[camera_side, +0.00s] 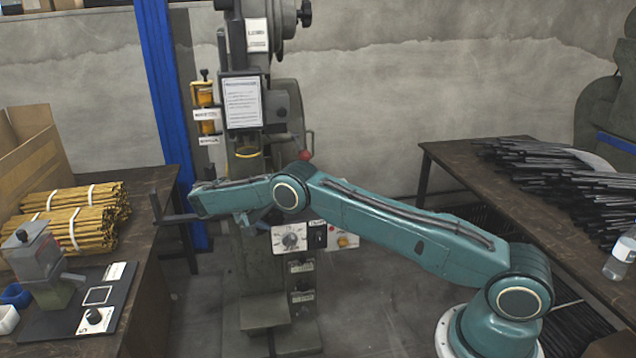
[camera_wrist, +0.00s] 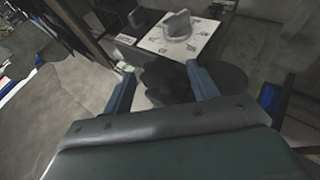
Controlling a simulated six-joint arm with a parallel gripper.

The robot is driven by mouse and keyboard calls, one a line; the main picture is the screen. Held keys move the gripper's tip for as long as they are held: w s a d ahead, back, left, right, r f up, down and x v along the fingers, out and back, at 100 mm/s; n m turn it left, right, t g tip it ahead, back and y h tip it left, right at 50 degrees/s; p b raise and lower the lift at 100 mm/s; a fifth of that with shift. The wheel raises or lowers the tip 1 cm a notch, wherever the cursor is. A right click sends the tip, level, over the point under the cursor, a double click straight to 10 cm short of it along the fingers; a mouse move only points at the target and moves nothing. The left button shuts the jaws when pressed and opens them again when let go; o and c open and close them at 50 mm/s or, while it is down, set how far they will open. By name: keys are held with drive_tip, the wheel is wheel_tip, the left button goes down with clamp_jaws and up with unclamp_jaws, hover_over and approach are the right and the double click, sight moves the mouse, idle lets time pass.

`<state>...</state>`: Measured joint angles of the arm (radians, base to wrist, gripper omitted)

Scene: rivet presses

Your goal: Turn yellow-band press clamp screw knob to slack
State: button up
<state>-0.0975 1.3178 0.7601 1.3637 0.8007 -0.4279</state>
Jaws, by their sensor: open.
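The press (camera_side: 247,185) with a yellow band (camera_side: 247,152) stands at the middle of the side view, partly behind my arm. A white dial plate with a pale knob (camera_side: 290,240) is on its front. In the wrist view a grey knob (camera_wrist: 178,24) sits on a white plate with dark marks, beyond my fingertips; I cannot read its setting. My gripper (camera_wrist: 160,67) is open and empty, its two blue fingers apart and short of the knob. In the side view my gripper (camera_side: 256,220) is mostly hidden by my wrist, left of the dial.
A red-ended lever (camera_side: 304,155) stands just above my arm. On the left bench are bundled yellow rods (camera_side: 75,228), a small grey press (camera_side: 35,262) and a second dial knob (camera_side: 94,316). Dark rods (camera_side: 560,180) and a bottle (camera_side: 622,255) are on the right bench.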

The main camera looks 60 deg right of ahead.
drive_tip(key=shift+d+r+t+y, duration=0.1)
drive_tip(key=shift+d+t+y, duration=0.05)
drive_tip(key=shift+t+y, duration=0.15)
drive_tip(key=shift+s+m+t+y, duration=0.2)
drive_tip(key=shift+m+t+y, duration=0.1)
drive_tip(key=shift+t+y, duration=0.4)
drive_tip(key=shift+a+r, duration=0.2)
drive_tip(key=shift+r, duration=0.05)
drive_tip(key=v, duration=1.3)
drive_tip(key=shift+s+d+r+m+t+y, duration=1.35)
drive_tip(key=shift+d+r+y, duration=0.9)
drive_tip(key=shift+r, duration=1.75)
drive_tip(key=s+a+r+m+y, duration=0.1)
drive_tip(key=s+r+y, duration=0.1)
drive_tip(key=s, duration=0.3)
drive_tip(key=s+a+r+m+t+y, duration=0.1)
drive_tip(key=s+a+r+y, duration=0.1)
drive_tip(key=s+r, duration=0.2)
drive_tip(key=shift+s+a, duration=0.3)
drive_tip(key=shift+s, duration=0.95)
